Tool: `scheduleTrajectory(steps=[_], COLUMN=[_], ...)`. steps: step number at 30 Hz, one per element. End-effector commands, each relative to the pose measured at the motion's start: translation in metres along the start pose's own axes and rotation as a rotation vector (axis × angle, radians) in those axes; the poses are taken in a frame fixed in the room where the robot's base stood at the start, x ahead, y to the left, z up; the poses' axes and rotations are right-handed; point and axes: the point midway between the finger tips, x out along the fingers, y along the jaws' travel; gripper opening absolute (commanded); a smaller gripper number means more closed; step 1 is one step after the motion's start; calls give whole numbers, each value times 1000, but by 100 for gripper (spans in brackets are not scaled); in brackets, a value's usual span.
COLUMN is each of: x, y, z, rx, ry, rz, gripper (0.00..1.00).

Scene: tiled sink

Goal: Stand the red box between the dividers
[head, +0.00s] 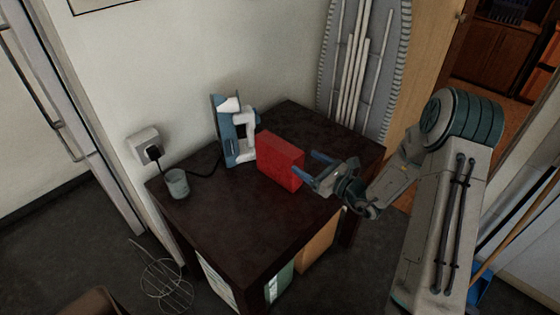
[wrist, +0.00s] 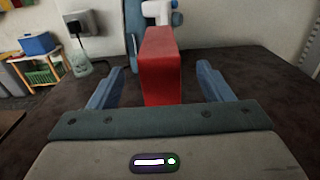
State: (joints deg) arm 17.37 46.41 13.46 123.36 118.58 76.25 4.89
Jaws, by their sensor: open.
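The red box (head: 280,160) stands upright on the dark tabletop, beside a blue and white upright object. In the wrist view the red box (wrist: 162,68) shows its narrow end toward me. My gripper (head: 309,165) is at the right of the box, with its blue fingers pointing at it. The fingers are open and spread to either side of the box in the wrist view, with gaps on both sides. I cannot tell how far the box reaches between them. I cannot make out dividers clearly in either view.
The blue and white object (head: 233,135), perhaps an iron, stands by the wall behind the box. A glass (head: 177,183) is at the table's left corner, near a plugged cord. An ironing board (head: 362,65) leans behind. The dark tabletop (head: 240,215) is bare in front.

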Motion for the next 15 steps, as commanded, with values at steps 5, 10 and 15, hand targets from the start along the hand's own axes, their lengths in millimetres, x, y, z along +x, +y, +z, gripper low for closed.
scheduleTrajectory(steps=[5, 10, 15], x=[28, 39, 63], y=[1, 1, 3], z=[1, 0, -2], rx=[0, 0, 1], ry=[0, 1, 1], rz=[2, 2, 5], gripper=[73, 73, 73])
